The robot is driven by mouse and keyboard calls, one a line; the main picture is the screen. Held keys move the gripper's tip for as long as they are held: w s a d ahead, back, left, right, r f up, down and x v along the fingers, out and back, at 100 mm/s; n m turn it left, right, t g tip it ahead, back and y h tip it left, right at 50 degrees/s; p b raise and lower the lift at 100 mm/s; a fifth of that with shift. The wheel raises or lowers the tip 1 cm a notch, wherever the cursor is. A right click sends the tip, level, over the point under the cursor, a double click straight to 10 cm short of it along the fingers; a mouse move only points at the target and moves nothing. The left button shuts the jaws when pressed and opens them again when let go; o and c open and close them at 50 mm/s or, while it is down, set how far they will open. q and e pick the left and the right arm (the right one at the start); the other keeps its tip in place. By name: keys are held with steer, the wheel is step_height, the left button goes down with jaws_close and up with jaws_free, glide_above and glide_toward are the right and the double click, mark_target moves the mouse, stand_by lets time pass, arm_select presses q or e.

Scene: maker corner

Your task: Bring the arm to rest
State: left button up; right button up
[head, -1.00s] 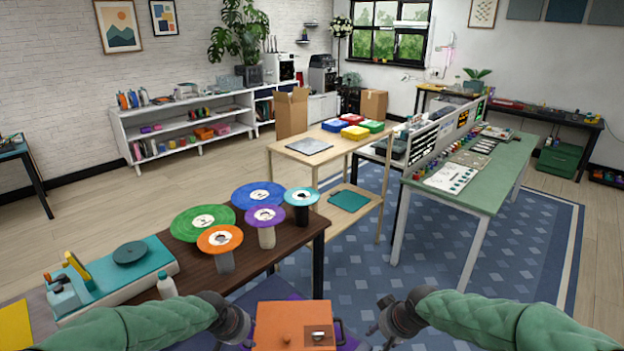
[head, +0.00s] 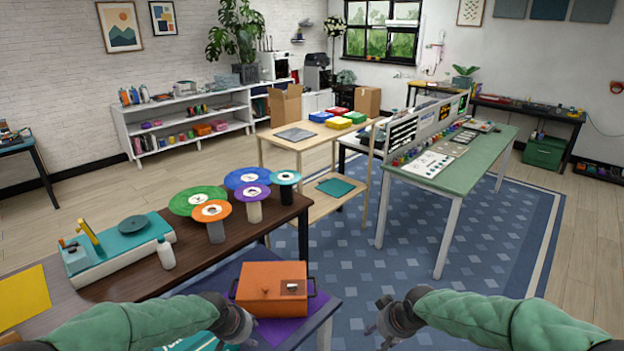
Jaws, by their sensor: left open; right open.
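My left arm comes in from the lower left in a green quilted sleeve, and its gripper (head: 243,328) is beside the left end of the orange box, overlapping it in the picture. My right arm comes in from the lower right, and its gripper (head: 374,322) hangs over the blue rug, apart from the box. Both grippers hold nothing that I can see. The orange box (head: 262,292), with dark side handles and a metal latch, sits on a purple mat (head: 222,283) on a low table.
A brown table (head: 130,280) with several colored discs on stands is at the left. A wooden cart (head: 325,150) and a green workbench (head: 480,160) stand beyond. The patterned blue rug (head: 400,265) is clear floor between them and my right gripper.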

arm_select(q)
steer(key=s+d+f+g+h+b, duration=0.15)
steer(key=s+f, duration=0.25)
steer(key=f, duration=0.5)
steer(key=s+d+f+g+b, duration=0.1)
steer(key=s+d+f, duration=0.25)
steer(key=f, duration=0.65)
arm_select(e)
steer(key=s+a+f+g+y, duration=0.1)
steer(key=s+a+f, duration=0.25)
steer(key=f, duration=0.65)
steer(key=s+a+f+g, duration=0.15)
steer(key=s+f, duration=0.25)
steer(key=f, duration=0.6)
arm_select(q)
steer(key=s+d+f+n+g+b, duration=0.1)
steer(key=s+f+g+b, duration=0.1)
steer(key=s+f, duration=1)
steer(key=s+b, duration=0.1)
steer(key=s, duration=0.3)
steer(key=shift+s+d+f+n, duration=0.3)
steer(key=shift+d+f+n, duration=0.05)
steer(key=shift+f+n, duration=0.05)
arm_select(e)
steer(key=s+a+f+m+g, duration=0.1)
steer(key=s+a+f+m, duration=0.1)
steer(key=s+f, duration=1.2)
steer(key=shift+s+a+y, duration=0.3)
steer(key=shift+s+a, duration=0.15)
steer(key=shift+s, duration=0.15)
